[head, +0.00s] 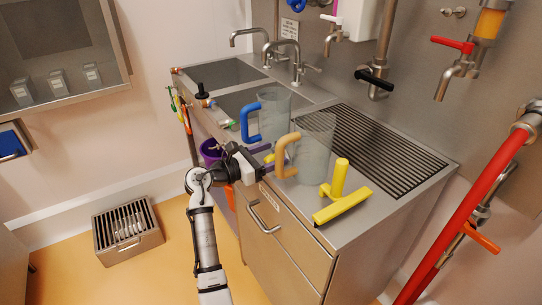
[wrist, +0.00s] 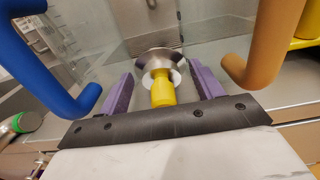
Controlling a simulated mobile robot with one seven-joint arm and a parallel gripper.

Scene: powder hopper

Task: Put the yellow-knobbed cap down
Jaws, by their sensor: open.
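The yellow-knobbed cap (wrist: 161,62) shows in the wrist view as a round metal disc with a yellow knob pointing towards me. It is between the purple fingers of my gripper (wrist: 160,78), which are open with a gap on each side of the knob. The cap seems to rest on the steel counter (head: 350,232), but its underside is hidden. In the head view my gripper (head: 270,157) reaches over the counter's front edge, between two clear jugs, and only a little yellow of the cap shows there.
The blue-handled jug (head: 272,115) and the tan-handled jug (head: 314,150) stand close on either side of my gripper. A yellow scraper (head: 342,200) lies to the right. Sinks (head: 220,72) are behind left, and a ribbed drainboard (head: 385,150) is behind right.

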